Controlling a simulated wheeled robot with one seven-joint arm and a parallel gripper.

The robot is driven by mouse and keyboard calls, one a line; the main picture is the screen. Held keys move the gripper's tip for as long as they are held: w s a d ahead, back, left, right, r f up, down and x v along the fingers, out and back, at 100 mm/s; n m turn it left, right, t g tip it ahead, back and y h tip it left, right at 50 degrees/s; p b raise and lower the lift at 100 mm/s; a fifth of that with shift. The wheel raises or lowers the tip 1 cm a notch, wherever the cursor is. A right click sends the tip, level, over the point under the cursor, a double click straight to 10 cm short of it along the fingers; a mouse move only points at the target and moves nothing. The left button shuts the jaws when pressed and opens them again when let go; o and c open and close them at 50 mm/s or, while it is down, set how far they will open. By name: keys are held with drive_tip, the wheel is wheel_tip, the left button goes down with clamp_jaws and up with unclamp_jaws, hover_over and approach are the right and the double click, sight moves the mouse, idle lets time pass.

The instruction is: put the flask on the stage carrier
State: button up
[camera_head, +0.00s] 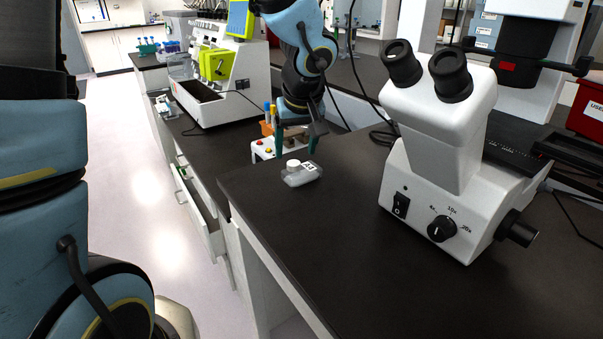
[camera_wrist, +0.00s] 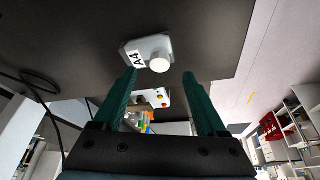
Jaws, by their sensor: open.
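The flask (camera_head: 302,175) is a small, flat, clear vessel with a white cap and a label. It lies near the left corner of the dark bench. The wrist view shows the flask (camera_wrist: 150,50) with its "A4" label, just beyond my fingertips. My gripper (camera_head: 297,149) is open and empty, with its green fingers just behind and above the flask in the head view. The fingers also show in the wrist view (camera_wrist: 160,76), spread apart. The stage carrier cannot be told apart for certain; a dark microscope stage (camera_head: 512,152) shows partly behind the white microscope.
The white microscope (camera_head: 437,125) with black eyepieces stands right of the flask on the bench (camera_head: 330,235). A white machine (camera_head: 222,85) with green parts stands on the back-left counter. A red box (camera_head: 590,108) sits at the far right. Bench top between flask and microscope is clear.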

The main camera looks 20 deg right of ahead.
sight(294, 163)
drive_tip(key=shift+p+x, duration=0.5)
drive_tip(key=shift+x, duration=2.15)
drive_tip(key=shift+c, duration=0.2)
clamp_jaws()
